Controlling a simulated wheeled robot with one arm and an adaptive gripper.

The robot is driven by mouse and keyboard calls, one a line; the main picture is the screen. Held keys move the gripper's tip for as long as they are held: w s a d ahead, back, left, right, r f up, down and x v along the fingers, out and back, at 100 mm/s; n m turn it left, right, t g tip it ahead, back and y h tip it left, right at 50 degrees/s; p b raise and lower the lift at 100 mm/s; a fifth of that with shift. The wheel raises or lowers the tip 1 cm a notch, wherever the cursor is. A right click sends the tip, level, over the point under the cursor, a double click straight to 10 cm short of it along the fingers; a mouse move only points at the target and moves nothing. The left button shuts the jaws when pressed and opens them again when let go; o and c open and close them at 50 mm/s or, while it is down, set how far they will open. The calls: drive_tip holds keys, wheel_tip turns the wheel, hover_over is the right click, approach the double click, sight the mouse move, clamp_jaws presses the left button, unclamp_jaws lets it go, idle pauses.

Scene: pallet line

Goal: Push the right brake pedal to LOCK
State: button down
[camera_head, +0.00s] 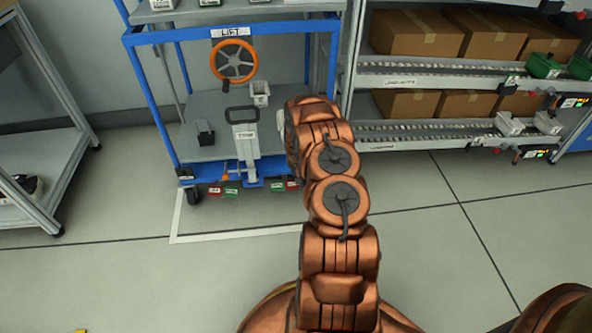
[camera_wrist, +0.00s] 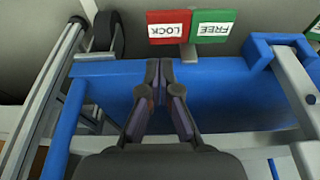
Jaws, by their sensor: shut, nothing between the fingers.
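The right brake pedal shows as a red LOCK plate (camera_wrist: 169,27) and a green FREE plate (camera_wrist: 213,26), side by side and upside down in the wrist view. In the head view its red plate (camera_head: 293,184) and green plate (camera_head: 278,187) sit low at the cart's right front. My gripper (camera_wrist: 159,68) is shut and empty. Its fingertips appear over the blue cart beam (camera_wrist: 230,95), just below the LOCK plate in the picture, with a visible gap to the plate. In the head view my arm hides the gripper.
The blue cart carries an orange handwheel (camera_head: 234,61). The left pedal's red plate (camera_head: 215,189) and green plate (camera_head: 231,190) are at its left front. A dark caster (camera_wrist: 107,31) stands beside the LOCK plate. A shelf rack with cartons (camera_head: 418,33) is right; floor in front is clear.

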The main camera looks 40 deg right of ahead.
sight(295, 185)
drive_tip(key=x, duration=0.2)
drive_tip(key=b+x, duration=0.1)
drive_tip(key=x, duration=0.1)
drive_tip(key=s+b+x, duration=0.1)
drive_tip(key=x, duration=0.2)
drive_tip(key=shift+a+f, duration=0.3)
drive_tip(key=shift+a, duration=0.05)
